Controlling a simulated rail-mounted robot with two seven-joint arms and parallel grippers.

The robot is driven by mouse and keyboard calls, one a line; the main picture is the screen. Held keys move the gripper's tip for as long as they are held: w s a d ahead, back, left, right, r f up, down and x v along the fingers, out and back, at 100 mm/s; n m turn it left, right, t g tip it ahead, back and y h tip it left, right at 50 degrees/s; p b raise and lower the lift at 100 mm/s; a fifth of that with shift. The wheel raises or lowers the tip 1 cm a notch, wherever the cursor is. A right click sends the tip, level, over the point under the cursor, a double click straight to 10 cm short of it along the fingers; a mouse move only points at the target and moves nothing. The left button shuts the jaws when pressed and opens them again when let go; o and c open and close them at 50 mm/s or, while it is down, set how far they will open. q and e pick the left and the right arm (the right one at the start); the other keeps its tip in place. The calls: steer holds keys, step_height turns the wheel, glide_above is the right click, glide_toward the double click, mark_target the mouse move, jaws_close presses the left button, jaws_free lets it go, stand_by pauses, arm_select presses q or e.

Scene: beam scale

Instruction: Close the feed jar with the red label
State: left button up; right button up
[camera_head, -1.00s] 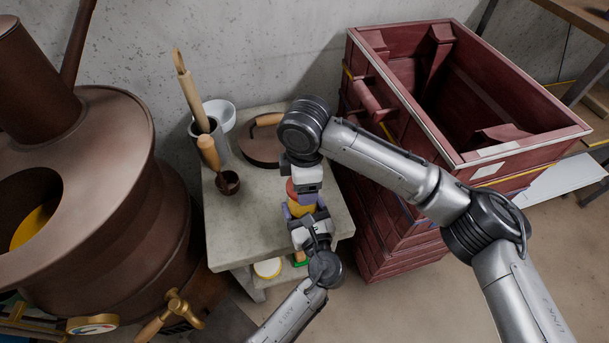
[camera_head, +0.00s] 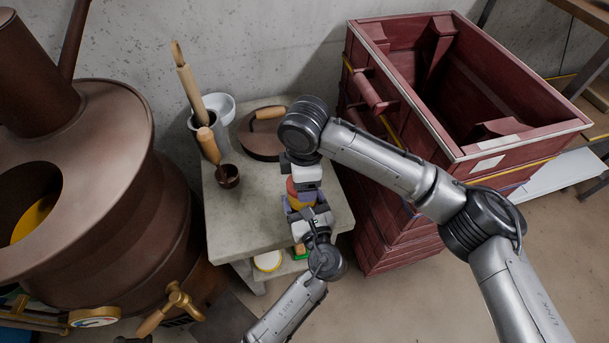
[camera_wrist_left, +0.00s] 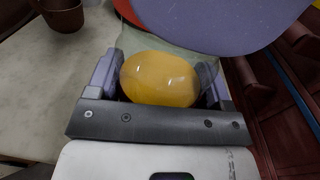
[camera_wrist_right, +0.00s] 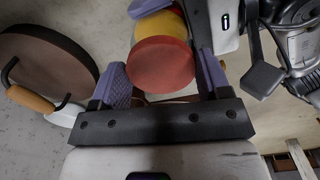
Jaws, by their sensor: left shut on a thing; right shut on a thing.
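The feed jar (camera_wrist_left: 160,78) is clear, with yellow contents. It sits between the fingers of my left gripper (camera_head: 302,211), which is shut on it; the left gripper also shows in the left wrist view (camera_wrist_left: 158,88). A round red lid (camera_wrist_right: 161,64) is between the purple fingers of my right gripper (camera_wrist_right: 162,82), which is shut on it. In the head view, the red lid (camera_head: 292,187) shows right beside the yellow of the jar (camera_head: 299,199). Whether the lid touches the rim or is seated cannot be told. No separate label is clearly visible.
The stone bench (camera_head: 236,228) lies below the grippers. On it are a dark round press with a wooden handle (camera_head: 262,143), a small brown cup (camera_head: 228,177) and a utensil pot (camera_head: 209,142). A copper still (camera_head: 120,180) stands left, a red wooden crate (camera_head: 400,130) right.

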steer(key=shift+f, duration=0.6)
stand_by(0.4)
